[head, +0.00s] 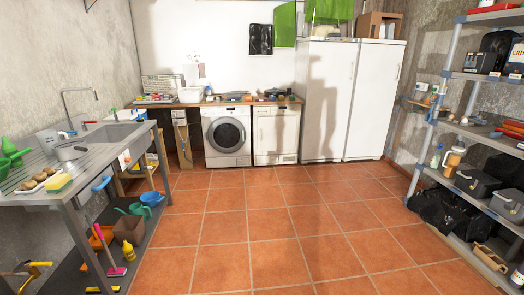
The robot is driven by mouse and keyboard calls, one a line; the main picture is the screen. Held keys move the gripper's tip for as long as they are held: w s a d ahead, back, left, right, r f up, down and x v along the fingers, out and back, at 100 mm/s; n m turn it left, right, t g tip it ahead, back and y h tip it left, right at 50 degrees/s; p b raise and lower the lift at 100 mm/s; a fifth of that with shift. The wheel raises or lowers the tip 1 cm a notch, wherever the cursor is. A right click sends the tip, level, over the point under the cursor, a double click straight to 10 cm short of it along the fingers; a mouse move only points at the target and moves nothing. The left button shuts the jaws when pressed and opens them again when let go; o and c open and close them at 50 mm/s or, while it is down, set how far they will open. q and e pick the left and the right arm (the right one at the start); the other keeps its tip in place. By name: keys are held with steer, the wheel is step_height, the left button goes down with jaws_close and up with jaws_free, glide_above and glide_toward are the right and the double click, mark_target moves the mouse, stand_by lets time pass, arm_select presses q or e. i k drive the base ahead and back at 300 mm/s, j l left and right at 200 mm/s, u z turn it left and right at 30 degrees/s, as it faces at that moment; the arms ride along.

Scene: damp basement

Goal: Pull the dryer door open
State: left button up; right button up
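A white front-loading machine with a round dark door (227,135) stands against the back wall, under the worktop; I take it to be the dryer. Its door looks closed, and the handle is too small to make out. A second white machine (277,135) with a flat front stands just to its right. Neither of my grippers shows in the head view. The machines are across the room, with bare floor in front of them.
The tiled floor (255,225) is clear up to the machines. A metal sink table (85,145) with watering cans and tools beneath lines the left. A loaded shelf rack (431,140) stands on the right. Tall white cabinets (328,100) stand at the back.

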mark_target(277, 133)
steer(key=i+l+z, duration=0.25)
steer(key=i, duration=0.65)
steer(key=i+z, duration=0.25)
steer(key=i, duration=4.25)
steer(key=i+u, duration=0.15)
steer(key=i, duration=0.4)
steer(key=i+l+u, duration=0.1)
steer(key=i, duration=0.4)
steer(key=i+l+u, duration=0.15)
steer(key=i, duration=0.4)
steer(key=i+l+u, duration=0.1)
steer(key=i+l, duration=0.2)
steer(key=i, duration=0.2)
